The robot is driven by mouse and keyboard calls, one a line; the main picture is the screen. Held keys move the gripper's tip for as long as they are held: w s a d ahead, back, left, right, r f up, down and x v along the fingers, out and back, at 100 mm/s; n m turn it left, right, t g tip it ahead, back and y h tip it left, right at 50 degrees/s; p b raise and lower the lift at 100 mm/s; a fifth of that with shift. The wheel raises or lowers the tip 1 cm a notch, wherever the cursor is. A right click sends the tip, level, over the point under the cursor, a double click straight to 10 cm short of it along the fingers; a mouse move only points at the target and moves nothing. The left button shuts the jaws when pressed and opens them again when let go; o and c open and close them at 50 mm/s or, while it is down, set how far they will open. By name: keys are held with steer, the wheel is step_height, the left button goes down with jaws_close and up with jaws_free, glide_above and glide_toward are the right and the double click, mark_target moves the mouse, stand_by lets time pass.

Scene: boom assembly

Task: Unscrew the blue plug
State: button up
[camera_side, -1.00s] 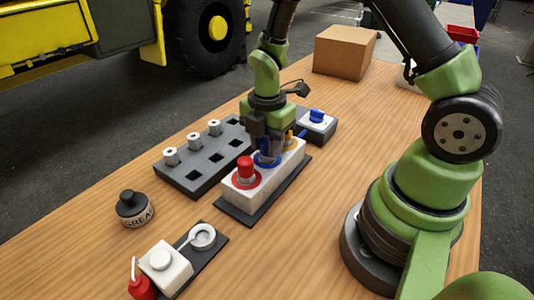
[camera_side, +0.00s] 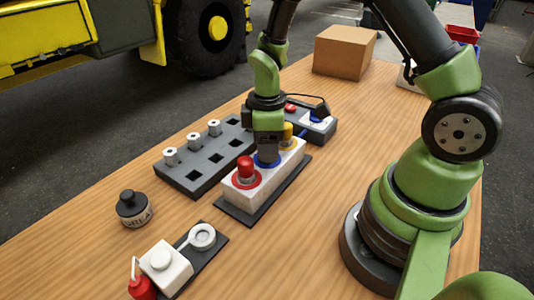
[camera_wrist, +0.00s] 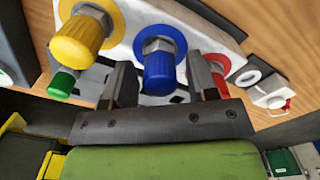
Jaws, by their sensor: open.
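The blue plug (camera_wrist: 160,66) stands in its blue ring on the white block (camera_wrist: 140,20), between my two fingers in the wrist view. My gripper (camera_wrist: 163,80) is open, with one finger on each side of the plug; I cannot tell whether either touches it. In the side view my gripper (camera_side: 268,158) points down over the block, hides most of the plug, and leaves part of the blue ring visible. The red plug (camera_side: 246,168) stands nearer the camera on the block, and the yellow plug (camera_side: 288,133) stands behind the gripper.
A grey tray (camera_side: 205,160) with square holes and several silver fittings lies left of the block. A grease pot (camera_side: 133,208) and a white unit (camera_side: 166,268) with a red bottle (camera_side: 141,288) are nearer the camera. A cardboard box (camera_side: 345,52) stands behind.

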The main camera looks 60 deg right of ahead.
steer(key=shift+m, duration=0.8)
steer(key=m, duration=0.5)
steer(key=shift+m, duration=0.3)
steer(key=m, duration=0.6)
steer(key=shift+c, duration=0.2)
